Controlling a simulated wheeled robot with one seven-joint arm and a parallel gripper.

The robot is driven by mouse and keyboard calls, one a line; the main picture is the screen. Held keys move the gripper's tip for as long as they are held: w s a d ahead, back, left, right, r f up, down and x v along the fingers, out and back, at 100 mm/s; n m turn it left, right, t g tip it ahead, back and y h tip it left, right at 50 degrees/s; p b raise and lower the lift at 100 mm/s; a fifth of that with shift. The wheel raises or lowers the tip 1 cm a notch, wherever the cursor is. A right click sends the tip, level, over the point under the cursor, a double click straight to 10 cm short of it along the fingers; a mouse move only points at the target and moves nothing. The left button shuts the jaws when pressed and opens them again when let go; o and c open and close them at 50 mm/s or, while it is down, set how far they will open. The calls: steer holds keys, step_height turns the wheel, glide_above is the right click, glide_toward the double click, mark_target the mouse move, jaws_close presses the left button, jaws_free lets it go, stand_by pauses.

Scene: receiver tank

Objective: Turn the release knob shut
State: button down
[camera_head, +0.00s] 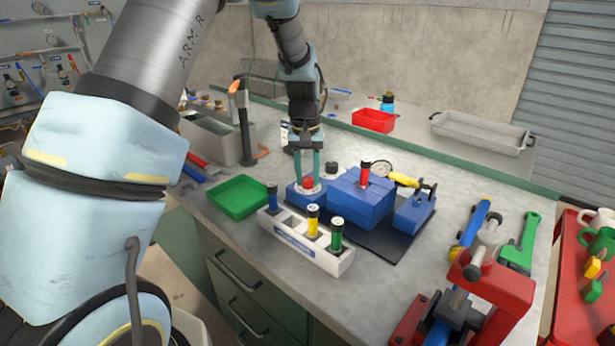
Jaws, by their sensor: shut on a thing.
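The red release knob (308,183) sits on a pale round base on top of a small blue block (294,195), left of the larger blue box. My gripper (307,182) points straight down over it, with its teal fingers on either side, shut on the knob. The larger blue box (360,203) has a red cylinder (365,175) with a dark top standing upright in it. The knob's turn angle is too small to tell.
In front stands a white rack (303,245) with blue, yellow and green cylinders. A green tray (239,197) lies left. A round gauge (384,169), a yellow-handled tool (403,179) and a smaller blue block (413,214) are right. A red vise (490,283) stands front right.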

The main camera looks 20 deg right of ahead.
mark_target(306, 179)
steer(key=shift+m, duration=0.4)
steer(key=c, duration=0.5)
jaws_free()
steer(key=shift+r, duration=0.1)
step_height(306, 179, up, 11)
steer(key=b, duration=0.2)
steer(key=shift+a+f, duration=0.2)
steer(key=shift+w, duration=0.1)
